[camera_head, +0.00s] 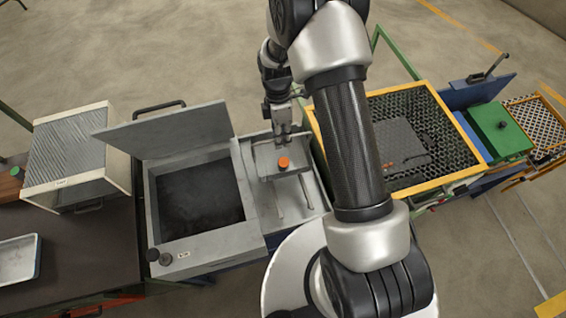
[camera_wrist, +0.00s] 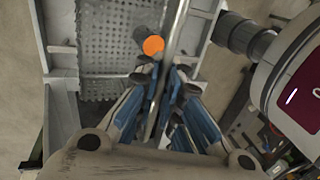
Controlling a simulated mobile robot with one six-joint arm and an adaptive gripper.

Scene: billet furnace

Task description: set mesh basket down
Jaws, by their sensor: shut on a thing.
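My gripper (camera_head: 283,132) points down over the grey bay beside the open-lidded tank. In the wrist view the blue-and-grey fingers (camera_wrist: 163,72) are closed around a thin upright bar, which appears to be the handle of the mesh basket. The grey perforated basket (camera_wrist: 105,45) lies below and beyond the fingers.
The tank (camera_head: 165,225) with its raised lid (camera_head: 165,130) is left of the bay. A yellow-framed mesh enclosure (camera_head: 430,90) stands right, partly behind my arm. Farther right are a green box (camera_head: 497,130) and a mesh rack (camera_head: 540,118). A ribbed box (camera_head: 65,150) stands far left.

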